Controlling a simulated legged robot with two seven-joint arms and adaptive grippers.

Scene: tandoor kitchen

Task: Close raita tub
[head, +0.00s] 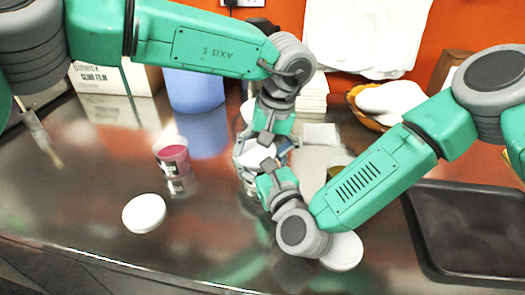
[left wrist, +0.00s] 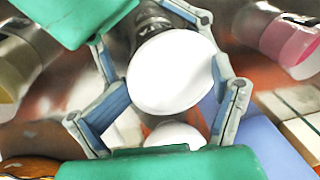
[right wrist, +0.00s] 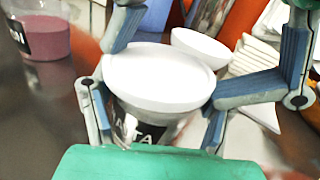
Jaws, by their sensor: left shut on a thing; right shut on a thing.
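The raita tub (right wrist: 150,132), a clear tub with a black label, stands upright between my grippers. A round white lid (head: 258,155) lies over its mouth; I cannot tell whether it is fully seated. The lid also shows in the left wrist view (left wrist: 172,72) and right wrist view (right wrist: 160,75). My left gripper (head: 264,143) reaches in from the far side, its blue-padded fingers shut on the lid's sides. My right gripper (head: 262,180) comes from the near side, its fingers shut around the tub below the lid. In the head view the arms hide most of the tub.
A pink-filled tub (head: 172,158) stands to the left, with a loose white lid (head: 143,212) near it. Another lid (head: 342,252) lies near the front edge. A blue container (head: 195,90) and a carton (head: 115,80) stand behind. A black tray (head: 470,230) lies right.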

